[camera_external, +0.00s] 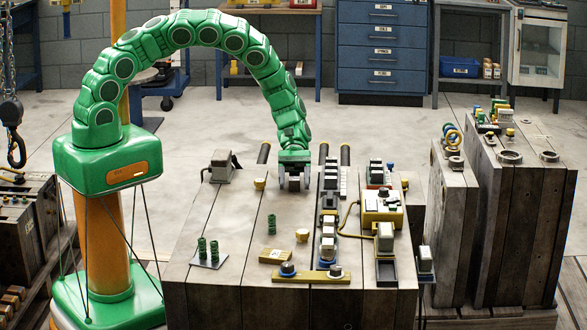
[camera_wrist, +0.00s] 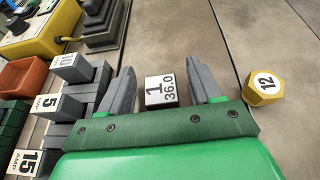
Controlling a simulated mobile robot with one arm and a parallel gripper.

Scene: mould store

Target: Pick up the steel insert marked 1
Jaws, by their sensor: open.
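The steel insert marked 1 (camera_wrist: 161,90) is a small grey block with a white top face reading "1" and "36.0". In the wrist view it sits between the two grey fingers of my gripper (camera_wrist: 160,82), close to the palm edge, with a visible gap on each side. My gripper (camera_external: 294,182) is open and low over the wooden block top in the external view. I cannot make out the insert clearly there, as my gripper covers that spot.
A yellow hexagonal piece marked 12 (camera_wrist: 263,83) lies beside the right finger. Grey blocks marked 10 (camera_wrist: 72,67), 5 (camera_wrist: 57,106) and 15 (camera_wrist: 30,160) stand on the left. A yellow box (camera_external: 382,208) stands to the right.

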